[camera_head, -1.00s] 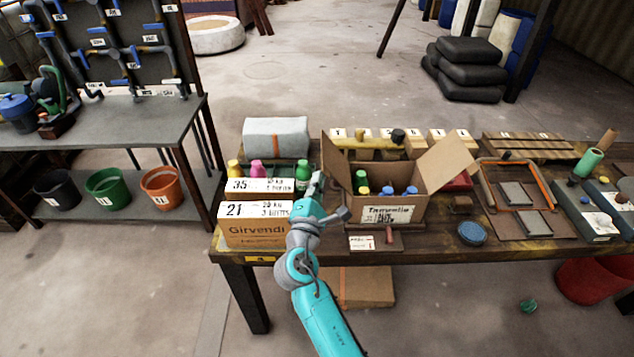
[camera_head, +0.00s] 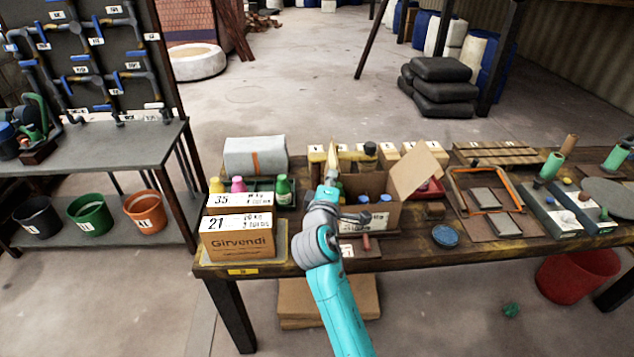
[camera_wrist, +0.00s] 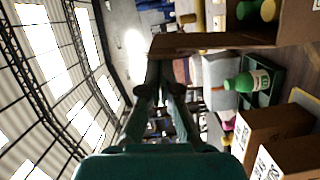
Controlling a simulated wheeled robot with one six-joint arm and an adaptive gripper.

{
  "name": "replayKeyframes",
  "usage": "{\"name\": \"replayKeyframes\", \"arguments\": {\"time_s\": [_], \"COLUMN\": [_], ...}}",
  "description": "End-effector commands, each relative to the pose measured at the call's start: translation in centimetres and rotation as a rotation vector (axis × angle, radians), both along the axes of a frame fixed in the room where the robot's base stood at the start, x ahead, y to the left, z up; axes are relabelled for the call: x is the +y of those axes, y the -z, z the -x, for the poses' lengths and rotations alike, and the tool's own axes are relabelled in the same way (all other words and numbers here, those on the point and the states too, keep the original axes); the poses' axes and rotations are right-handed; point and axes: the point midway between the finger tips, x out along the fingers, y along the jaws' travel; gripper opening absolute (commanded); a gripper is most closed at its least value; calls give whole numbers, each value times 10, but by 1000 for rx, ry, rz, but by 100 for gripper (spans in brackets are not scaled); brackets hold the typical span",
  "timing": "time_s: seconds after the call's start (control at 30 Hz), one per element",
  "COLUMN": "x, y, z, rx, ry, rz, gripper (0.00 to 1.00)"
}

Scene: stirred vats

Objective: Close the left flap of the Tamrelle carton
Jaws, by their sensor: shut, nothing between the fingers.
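The Tamrelle carton (camera_head: 381,216) stands open on the bench, its front label partly hidden by my arm. Its left flap (camera_head: 333,155) shows as a narrow, nearly upright pale strip in the head view. In the wrist view the flap (camera_wrist: 205,43) is a brown strip just ahead of my fingers. Its right flap (camera_head: 415,172) stands open, leaning right. Bottles with blue caps (camera_head: 385,198) show inside. My gripper (camera_head: 328,190) is at the carton's left side, below the flap's top. Its fingers (camera_wrist: 164,70) are together and empty. I cannot tell whether they touch the flap.
A grey wrapped bundle (camera_head: 255,156) lies farther back. Labelled blocks (camera_head: 388,154) stand behind the carton. A blue round item (camera_head: 445,235) lies to its right.

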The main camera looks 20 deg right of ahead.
Motion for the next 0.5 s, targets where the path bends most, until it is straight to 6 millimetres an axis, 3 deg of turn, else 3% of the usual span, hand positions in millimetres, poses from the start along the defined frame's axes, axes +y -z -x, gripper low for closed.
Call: {"name": "replayKeyframes", "arguments": {"time_s": [0.5], "x": [-65], "y": [15], "z": [21], "rx": [-152], "ry": [3], "rz": [-468], "gripper": [0]}}
